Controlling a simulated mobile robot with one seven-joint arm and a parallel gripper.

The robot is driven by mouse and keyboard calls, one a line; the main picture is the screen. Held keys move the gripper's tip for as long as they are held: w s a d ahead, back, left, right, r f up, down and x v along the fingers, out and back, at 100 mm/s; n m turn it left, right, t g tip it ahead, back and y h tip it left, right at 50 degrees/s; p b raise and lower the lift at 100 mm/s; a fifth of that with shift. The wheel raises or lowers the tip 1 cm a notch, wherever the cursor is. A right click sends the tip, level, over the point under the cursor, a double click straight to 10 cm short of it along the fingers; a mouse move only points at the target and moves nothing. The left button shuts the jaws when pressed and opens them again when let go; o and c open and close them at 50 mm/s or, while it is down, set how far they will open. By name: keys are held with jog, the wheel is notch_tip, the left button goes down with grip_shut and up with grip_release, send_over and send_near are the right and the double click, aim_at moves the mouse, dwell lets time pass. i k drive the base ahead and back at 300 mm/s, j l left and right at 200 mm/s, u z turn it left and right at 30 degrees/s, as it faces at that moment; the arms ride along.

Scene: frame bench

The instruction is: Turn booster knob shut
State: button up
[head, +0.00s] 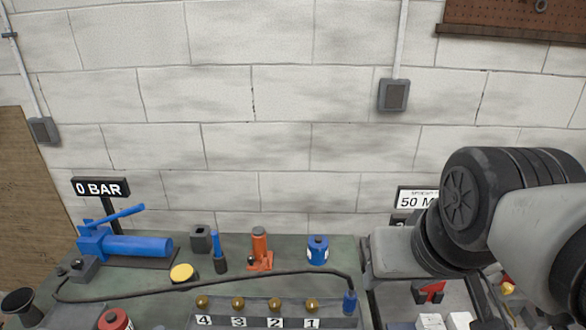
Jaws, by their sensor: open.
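No part is labelled as the booster knob, so I cannot tell which it is. A blue hand pump (135,246) with a raised lever lies at the left of the bench, with a small dark knob-like part (77,263) at its near end. A display (101,188) above it reads "0 BAR". A red part (430,291) shows at the right, beside my arm. My arm fills the right side and hides much of the bench and part of a white sign there. I cannot make out my gripper's fingertips in this view.
A black hose (210,290) crosses the bench to a blue fitting (350,302). Several brass knobs (238,303) stand in a row behind number plates. An orange jack (260,248), a blue canister (318,250) and a yellow disc (184,273) stand on the bench. A block wall rises behind.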

aim_at(78, 262)
jog(key=k+j+u, duration=0.15)
jog(key=u, duration=0.25)
jog(key=k+j+u, duration=0.1)
jog(key=j+u, duration=0.15)
jog(key=u, duration=0.15)
jog(key=j+u, duration=0.2)
jog(key=u, duration=0.15)
jog(key=i+j+u, duration=0.1)
jog(key=u, duration=0.25)
jog(key=i+j+z, duration=0.15)
jog(key=z, duration=0.25)
jog(key=i+j+z, duration=0.1)
jog(key=j+z, duration=0.25)
jog(key=i+j+z, duration=0.1)
jog(key=j+z, duration=0.3)
jog(key=i+j+z, duration=0.15)
jog(key=j, duration=0.35)
jog(key=j+z, duration=0.15)
jog(key=j, duration=0.35)
jog(key=i+j, duration=0.1)
jog(key=j, duration=0.7)
jog(key=i+j, duration=0.1)
jog(key=j, duration=0.65)
